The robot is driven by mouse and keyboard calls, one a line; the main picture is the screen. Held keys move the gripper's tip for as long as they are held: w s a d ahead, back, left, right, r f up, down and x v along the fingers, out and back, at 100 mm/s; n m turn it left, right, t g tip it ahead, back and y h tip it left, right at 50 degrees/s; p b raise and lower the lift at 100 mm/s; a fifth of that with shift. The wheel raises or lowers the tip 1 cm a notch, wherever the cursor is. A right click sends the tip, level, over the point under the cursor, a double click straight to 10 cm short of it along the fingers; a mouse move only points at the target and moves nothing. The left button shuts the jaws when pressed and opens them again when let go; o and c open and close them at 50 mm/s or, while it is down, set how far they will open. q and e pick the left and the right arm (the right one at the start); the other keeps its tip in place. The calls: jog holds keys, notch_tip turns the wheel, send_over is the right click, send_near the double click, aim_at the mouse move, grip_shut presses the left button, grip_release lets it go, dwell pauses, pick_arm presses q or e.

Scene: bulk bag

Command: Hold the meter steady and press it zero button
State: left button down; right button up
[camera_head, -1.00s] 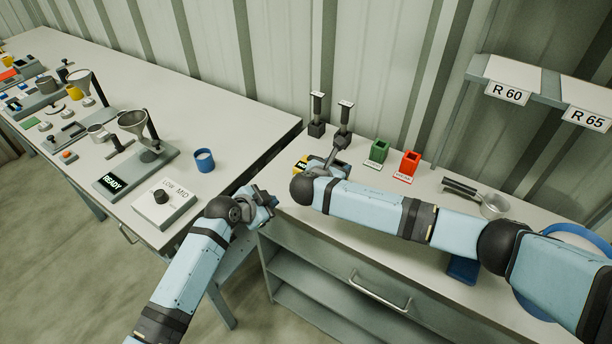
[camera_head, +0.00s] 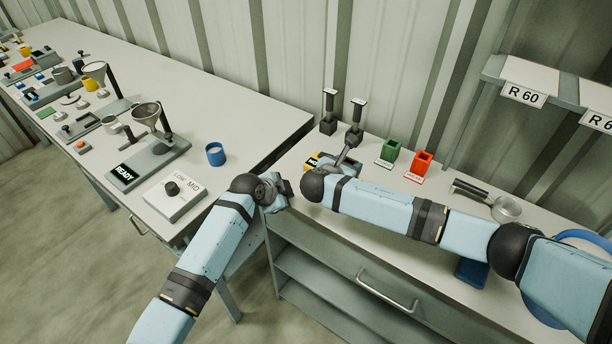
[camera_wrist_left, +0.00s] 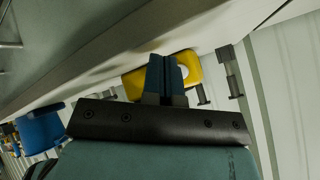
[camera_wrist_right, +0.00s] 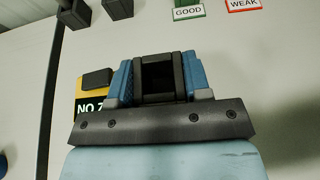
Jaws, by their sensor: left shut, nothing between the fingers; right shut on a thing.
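The yellow meter (camera_head: 311,162) sits at the left end of the right-hand bench, with a dark display partly reading "NO Z" in the right wrist view (camera_wrist_right: 92,107). My right gripper (camera_wrist_right: 158,70) is shut on a dark block-like part of the meter; in the head view its own arm largely hides it. My left gripper (camera_head: 284,188) is shut and empty, just left of the meter near the bench's front edge. In the left wrist view its closed fingertips (camera_wrist_left: 166,62) overlap the yellow meter (camera_wrist_left: 132,84), and a pale round spot shows beside them. Contact cannot be told.
Two dark upright-handled tools (camera_head: 329,112) stand behind the meter. A blue cup (camera_head: 215,154) is on the left table.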

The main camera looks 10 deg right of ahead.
aim_at(298, 190)
pick_arm(q)
jog(key=shift+w+d, duration=1.5)
jog(key=shift+w, duration=0.1)
jog(key=shift+w+d, duration=0.1)
jog(key=shift+w, duration=0.05)
dwell(0.8)
jog(key=shift+w+d, duration=0.2)
jog(key=shift+w+d, duration=0.35)
jog(key=shift+d, duration=0.05)
dwell(0.8)
jog(key=shift+a, duration=0.1)
dwell(0.4)
jog(key=shift+s+a, duration=0.6)
jog(key=shift+s, duration=0.1)
jog(key=s+a, duration=0.1)
jog(key=s, duration=0.1)
jog(key=s+a, duration=0.1)
jog(key=a, duration=0.1)
jog(key=shift+s+a, duration=0.2)
jog(key=shift+s, duration=0.15)
